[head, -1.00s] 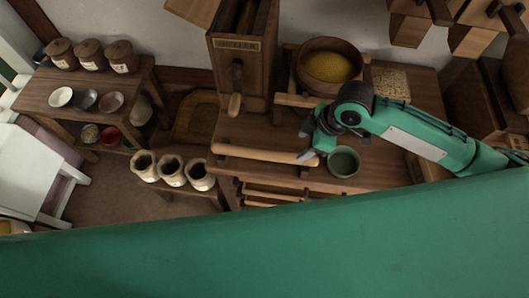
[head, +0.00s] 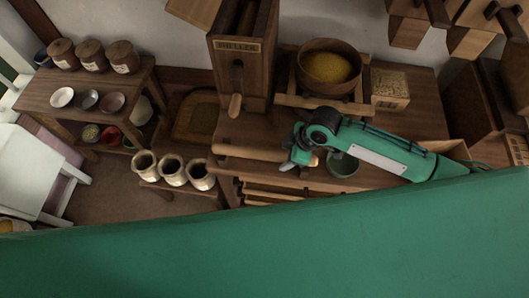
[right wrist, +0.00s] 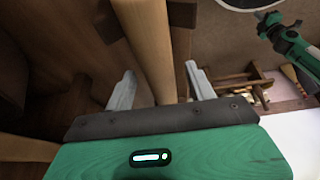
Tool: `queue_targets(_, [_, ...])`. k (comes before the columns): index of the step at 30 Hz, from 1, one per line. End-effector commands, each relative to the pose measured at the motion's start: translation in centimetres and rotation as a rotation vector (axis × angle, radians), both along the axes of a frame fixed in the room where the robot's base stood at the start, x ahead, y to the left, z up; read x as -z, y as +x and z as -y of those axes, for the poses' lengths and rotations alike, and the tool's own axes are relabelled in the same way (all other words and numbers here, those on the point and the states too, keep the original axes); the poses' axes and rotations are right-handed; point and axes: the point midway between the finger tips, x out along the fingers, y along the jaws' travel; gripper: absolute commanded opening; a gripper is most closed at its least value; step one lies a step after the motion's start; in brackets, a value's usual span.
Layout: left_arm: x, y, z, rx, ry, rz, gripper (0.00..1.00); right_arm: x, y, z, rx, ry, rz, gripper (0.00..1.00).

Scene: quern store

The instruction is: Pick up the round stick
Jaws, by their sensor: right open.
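The round stick (head: 250,152) is a pale wooden rod lying along the front part of the bench in the head view. Its right end is hidden behind my right gripper (head: 298,164). In the right wrist view the stick (right wrist: 151,45) runs down between the two grey fingers of my right gripper (right wrist: 160,86). The fingers are apart, one on each side of it, with visible gaps. A green and black arm part, seemingly my left arm, shows at the upper right of the right wrist view; its jaws are too small to read.
A green-grey bowl (head: 342,164) stands close to the right of my right gripper. Behind are a bowl of yellow grain (head: 328,66) on a wooden stand and a tall wooden hopper (head: 238,75). Several pale sacks (head: 172,172) stand on a low bench at left.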

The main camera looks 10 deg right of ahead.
Motion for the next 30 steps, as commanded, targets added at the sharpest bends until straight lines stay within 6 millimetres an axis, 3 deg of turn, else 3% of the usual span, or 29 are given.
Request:
queue_targets(2, [0.0,0.1,0.0,0.0,0.0,0.002,0.0,0.0,0.0,0.0,0.0,0.0,0.0,0.54])
queue_targets(10, [-0.1,0.5,0.1,0.001,-0.002,0.008,0.0,0.0,0.0,0.0,0.001,0.0,0.0,0.03])
queue_targets(22, [0.0,0.5,0.1,0.0,-0.001,0.007,0.0,-0.9,0.1,0.0,0.001,0.002,0.001,0.02])
queue_targets(26, [0.1,0.4,0.1,0.0,-0.001,0.005,0.0,-2.7,0.1,0.0,-0.001,0.002,0.004,0.02])
queue_targets(30, [0.2,0.6,0.1,-0.001,-0.001,0.006,0.0,-5.9,0.2,0.0,-0.002,0.002,0.007,0.02])
